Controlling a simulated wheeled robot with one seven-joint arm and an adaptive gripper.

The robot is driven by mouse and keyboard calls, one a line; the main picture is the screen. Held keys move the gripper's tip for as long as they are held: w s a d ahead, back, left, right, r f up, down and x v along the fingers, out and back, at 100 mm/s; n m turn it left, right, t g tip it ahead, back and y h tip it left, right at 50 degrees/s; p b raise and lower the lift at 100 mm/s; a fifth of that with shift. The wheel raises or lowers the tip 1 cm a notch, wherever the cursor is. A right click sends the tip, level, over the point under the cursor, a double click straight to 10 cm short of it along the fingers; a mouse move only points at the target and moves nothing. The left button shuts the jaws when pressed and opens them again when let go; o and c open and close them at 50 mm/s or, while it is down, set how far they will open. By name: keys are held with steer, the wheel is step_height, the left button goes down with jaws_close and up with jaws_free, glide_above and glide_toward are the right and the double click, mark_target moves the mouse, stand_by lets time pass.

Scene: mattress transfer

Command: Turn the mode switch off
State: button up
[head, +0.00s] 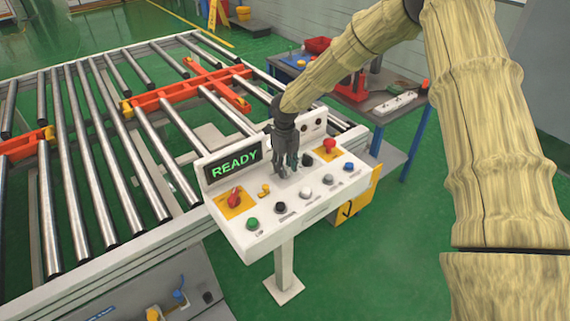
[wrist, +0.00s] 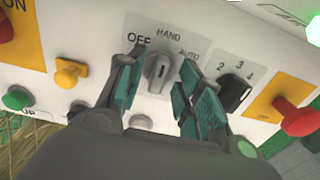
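The mode switch (wrist: 160,72) is a grey knob on a light plate marked OFF, HAND and AUTO in the wrist view. Its handle stands roughly upright in the picture, about in line with HAND; I cannot tell its exact setting. My gripper (wrist: 161,64) is open, with one teal-padded finger on each side of the knob. I cannot tell whether either finger touches it. In the head view my gripper (head: 287,166) points down at the white control console (head: 300,208), and its fingers hide the switch.
A green READY display (head: 234,164) stands left of my gripper. Nearby are a red rotary switch (head: 235,197), a yellow knob (wrist: 68,73), a black selector (wrist: 234,93) and a red mushroom button (wrist: 297,118). Several push buttons line the front. A roller conveyor (head: 110,160) lies behind.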

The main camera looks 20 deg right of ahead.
jaws_close()
steer(key=shift+n, duration=0.3)
steer(key=n, duration=0.4)
steer(key=shift+p, duration=0.4)
steer(key=n+p, duration=0.1)
steer(key=n, duration=0.4)
steer(key=shift+n, duration=0.3)
stand_by(0.4)
jaws_free()
